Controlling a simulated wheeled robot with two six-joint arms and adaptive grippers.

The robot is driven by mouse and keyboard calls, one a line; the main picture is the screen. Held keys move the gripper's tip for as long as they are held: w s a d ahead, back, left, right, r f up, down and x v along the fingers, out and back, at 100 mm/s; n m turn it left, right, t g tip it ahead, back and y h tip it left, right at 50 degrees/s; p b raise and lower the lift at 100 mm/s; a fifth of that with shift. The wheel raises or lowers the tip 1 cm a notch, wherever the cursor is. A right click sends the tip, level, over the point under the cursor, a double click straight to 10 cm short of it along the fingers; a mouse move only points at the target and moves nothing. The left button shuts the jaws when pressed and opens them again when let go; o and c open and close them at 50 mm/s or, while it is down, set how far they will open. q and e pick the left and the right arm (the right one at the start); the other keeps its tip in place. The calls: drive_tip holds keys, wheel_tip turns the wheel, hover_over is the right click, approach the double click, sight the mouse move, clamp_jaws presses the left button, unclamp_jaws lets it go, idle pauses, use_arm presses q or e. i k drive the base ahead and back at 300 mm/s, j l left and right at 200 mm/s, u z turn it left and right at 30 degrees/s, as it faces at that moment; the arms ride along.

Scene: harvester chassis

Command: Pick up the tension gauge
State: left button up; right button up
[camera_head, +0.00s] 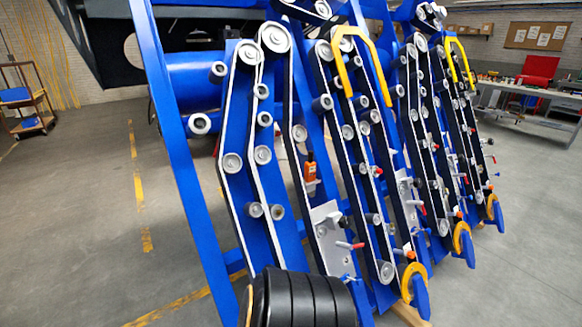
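A small orange device with a dark top, which looks like the tension gauge (310,173), shows upright near the middle of the head view. It sits against the blue harvester frame, between belt runs, above a light grey plate (328,235). I cannot tell how it is held there. Neither of my grippers shows in this view.
Blue slanted harvester panels (182,165) carry pulleys, belts and red-tipped levers. A black ribbed cylinder (300,300) is in front at the bottom. A cart (27,100) stands far left, a workbench (535,98) far right. The left floor (75,220) is clear.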

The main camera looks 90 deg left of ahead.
sight(309, 170)
drive_tip(key=u, duration=2.55)
